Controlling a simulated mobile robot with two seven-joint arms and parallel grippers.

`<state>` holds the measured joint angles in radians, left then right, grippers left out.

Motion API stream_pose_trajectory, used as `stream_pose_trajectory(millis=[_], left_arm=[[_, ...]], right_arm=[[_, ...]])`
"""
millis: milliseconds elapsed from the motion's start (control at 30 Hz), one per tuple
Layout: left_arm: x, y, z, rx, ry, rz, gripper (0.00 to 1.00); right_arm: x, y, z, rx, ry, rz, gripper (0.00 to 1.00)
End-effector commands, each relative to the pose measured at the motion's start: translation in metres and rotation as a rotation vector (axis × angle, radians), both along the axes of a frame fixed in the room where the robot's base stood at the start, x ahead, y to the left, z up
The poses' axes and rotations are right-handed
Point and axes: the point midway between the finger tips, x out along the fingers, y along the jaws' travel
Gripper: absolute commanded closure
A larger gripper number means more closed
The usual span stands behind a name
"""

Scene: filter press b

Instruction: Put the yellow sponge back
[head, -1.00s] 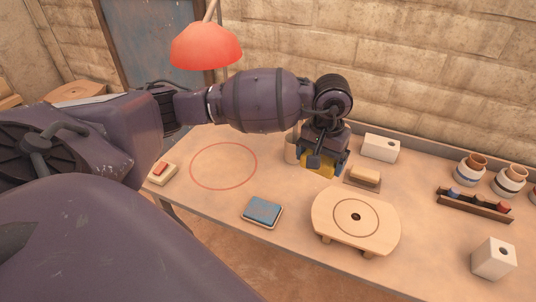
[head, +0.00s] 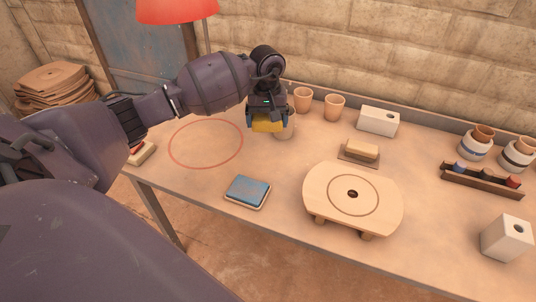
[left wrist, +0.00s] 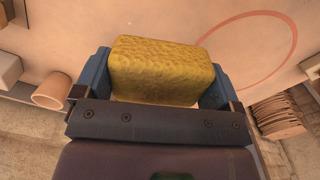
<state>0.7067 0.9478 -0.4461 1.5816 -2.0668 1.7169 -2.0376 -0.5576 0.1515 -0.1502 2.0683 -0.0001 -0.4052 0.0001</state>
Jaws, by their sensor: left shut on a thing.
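My left gripper (head: 267,119) is shut on the yellow sponge (head: 267,126) and holds it over the back of the table, left of the middle. In the left wrist view the sponge (left wrist: 160,70) sits between the two blue fingers. A red circle (head: 242,141) is drawn on the table just left of the gripper. My right gripper is not in view.
A blue pad in a tray (head: 248,190) lies at the front. A round wooden stand (head: 325,190), a tan block on a small board (head: 361,151), a white box (head: 378,121) and clay cups (head: 334,107) stand to the right. A red lamp (head: 177,10) hangs at upper left.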

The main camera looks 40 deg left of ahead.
Motion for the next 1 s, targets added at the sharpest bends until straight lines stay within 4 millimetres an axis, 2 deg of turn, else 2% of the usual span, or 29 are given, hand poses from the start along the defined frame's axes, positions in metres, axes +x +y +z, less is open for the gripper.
stream_pose_trajectory(millis=[33,100,300,400,667,900,1000], left_arm=[[-0.001,-0.001,-0.014,-0.003,0.005,0.0,0.33],[-0.001,-0.001,-0.03,-0.003,0.005,0.001,0.33],[-0.001,-0.001,-0.069,-0.002,0.004,0.0,0.33],[-0.001,-0.001,-0.081,-0.002,0.002,-0.001,0.33],[0.0,-0.001,-0.095,-0.001,0.002,-0.001,0.33],[-0.001,-0.001,-0.128,-0.002,0.004,0.0,0.33],[0.0,0.0,-0.132,0.0,0.001,-0.001,0.33]], right_arm=[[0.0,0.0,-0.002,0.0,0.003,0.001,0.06],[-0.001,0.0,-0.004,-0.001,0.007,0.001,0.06],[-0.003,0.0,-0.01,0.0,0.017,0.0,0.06],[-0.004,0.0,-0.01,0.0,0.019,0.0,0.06],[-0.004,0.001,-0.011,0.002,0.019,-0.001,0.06],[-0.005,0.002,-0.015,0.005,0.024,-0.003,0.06],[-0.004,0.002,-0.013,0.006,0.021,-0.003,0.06]])
